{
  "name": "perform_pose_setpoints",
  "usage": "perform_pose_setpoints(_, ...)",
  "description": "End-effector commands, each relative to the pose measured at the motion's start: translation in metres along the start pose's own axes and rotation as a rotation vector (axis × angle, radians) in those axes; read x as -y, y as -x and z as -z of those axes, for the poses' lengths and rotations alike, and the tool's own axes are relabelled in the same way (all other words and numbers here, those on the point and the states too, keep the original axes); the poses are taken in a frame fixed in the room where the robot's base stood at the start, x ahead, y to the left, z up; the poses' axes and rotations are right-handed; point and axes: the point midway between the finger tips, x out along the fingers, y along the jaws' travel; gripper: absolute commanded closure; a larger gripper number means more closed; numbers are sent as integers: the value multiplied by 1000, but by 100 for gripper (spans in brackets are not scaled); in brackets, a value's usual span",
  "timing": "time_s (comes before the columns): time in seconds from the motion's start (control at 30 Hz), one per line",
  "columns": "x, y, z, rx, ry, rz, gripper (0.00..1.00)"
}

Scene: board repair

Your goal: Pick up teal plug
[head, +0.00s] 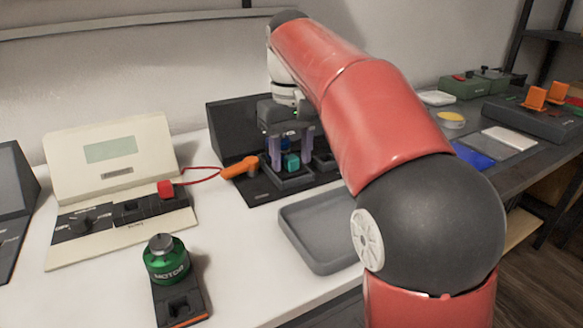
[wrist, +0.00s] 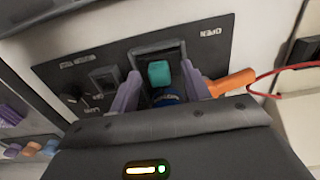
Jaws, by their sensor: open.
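The teal plug (head: 292,161) sits in a dark socket block on a black panel, in the middle of the head view. In the wrist view the teal plug (wrist: 158,73) shows between the finger tips, near the block's far wall. My gripper (head: 290,150) points down over the block with its purple fingers apart, one on each side of the plug. In the wrist view my gripper (wrist: 169,92) is open and its fingers stand clear of the plug. A blue round part (wrist: 166,98) lies beside the plug, partly hidden by my gripper body.
An orange connector (head: 240,167) with a red cable lies close to the block's left side. A cream panel (head: 110,160) stands at left, with a green motor (head: 166,258) in front. An empty grey tray (head: 325,262) lies at right. White table between is clear.

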Motion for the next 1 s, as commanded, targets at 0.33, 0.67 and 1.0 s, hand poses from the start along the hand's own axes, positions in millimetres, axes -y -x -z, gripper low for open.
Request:
perform_pose_setpoints(0.33,0,1,0,0,0,0,75)
perform_pose_setpoints(0.67,0,1,0,0,0,0,100)
perform_pose_setpoints(1.0,-1,35,1,-3,-2,-1,100)
